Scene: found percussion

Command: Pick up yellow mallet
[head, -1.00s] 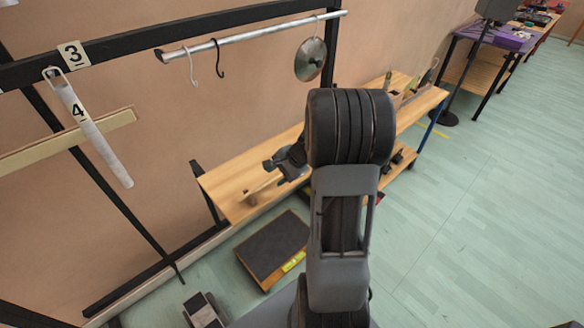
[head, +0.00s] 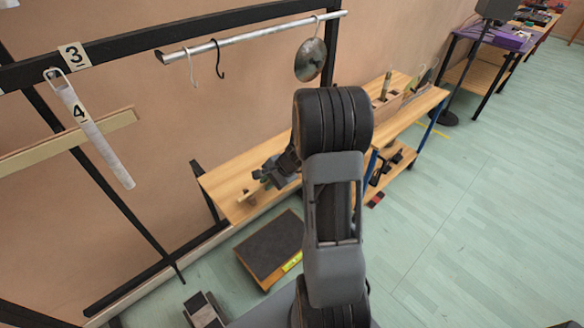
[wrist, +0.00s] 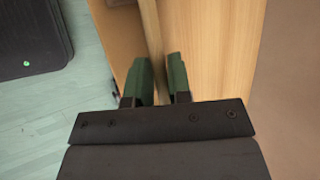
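A pale wooden stick (wrist: 151,32) runs between my two green fingertips in the wrist view. It looks like a mallet handle, and no yellow part of it shows there. In the head view a small pale-wood piece (head: 243,194) sits beside my gripper at the near end of the bench; I cannot tell its colour as yellow. My gripper (wrist: 160,78) has its fingers close together on either side of the stick, low over the bench (head: 226,177). Whether they press on the stick or stand just off it does not show. My arm hides part of the bench.
A dark-topped box (head: 270,247) stands on the floor in front of the bench. A rail (head: 255,36) with hooks and a hanging metal disc (head: 310,60) is above. A white tube (head: 92,135) hangs at left.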

